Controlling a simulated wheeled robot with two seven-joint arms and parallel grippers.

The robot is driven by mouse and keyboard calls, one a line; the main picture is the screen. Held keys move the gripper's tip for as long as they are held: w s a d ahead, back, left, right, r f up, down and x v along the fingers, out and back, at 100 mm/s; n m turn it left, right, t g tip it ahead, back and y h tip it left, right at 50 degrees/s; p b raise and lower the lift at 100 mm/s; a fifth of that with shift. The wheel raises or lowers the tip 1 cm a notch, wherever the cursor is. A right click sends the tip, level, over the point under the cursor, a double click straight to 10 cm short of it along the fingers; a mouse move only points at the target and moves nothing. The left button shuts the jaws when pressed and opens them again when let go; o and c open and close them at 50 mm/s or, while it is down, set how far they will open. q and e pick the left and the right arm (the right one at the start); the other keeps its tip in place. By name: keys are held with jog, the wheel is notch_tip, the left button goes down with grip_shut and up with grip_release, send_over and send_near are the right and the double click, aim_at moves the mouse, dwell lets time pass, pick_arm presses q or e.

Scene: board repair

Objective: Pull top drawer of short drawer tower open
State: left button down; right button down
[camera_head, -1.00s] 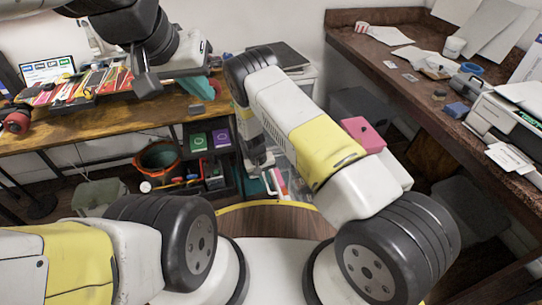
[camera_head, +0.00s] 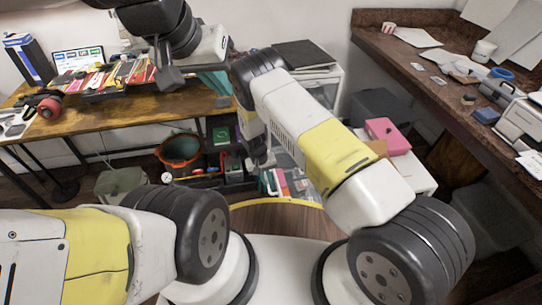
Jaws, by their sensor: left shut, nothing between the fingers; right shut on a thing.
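The white drawer tower (camera_head: 335,85), with clear fronts and a dark flat thing on top, stands behind my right arm, which hides much of it. A clear drawer (camera_head: 290,186) holding red, white and teal items shows low beside my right gripper (camera_head: 263,161). My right gripper is shut at the drawer's near left edge; the handle and exact contact are hidden. I cannot tell the drawer's level in the tower. My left gripper (camera_head: 170,78) is shut and empty, above the right part of the wooden desk.
The wooden desk (camera_head: 110,117) at left bears tools and a monitor (camera_head: 77,60). An orange-rimmed bucket (camera_head: 180,150) and a bin (camera_head: 121,183) stand below. A pink box (camera_head: 387,135) sits right of my arm. A dark counter (camera_head: 440,80) runs along the right.

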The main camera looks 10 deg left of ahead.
jog(key=c, duration=1.5)
grip_release()
notch_tip(320, 180, up, 8)
jog(key=a, duration=0.1)
jog(key=shift+s+a+f, duration=0.15)
jog(key=shift+s, duration=0.05)
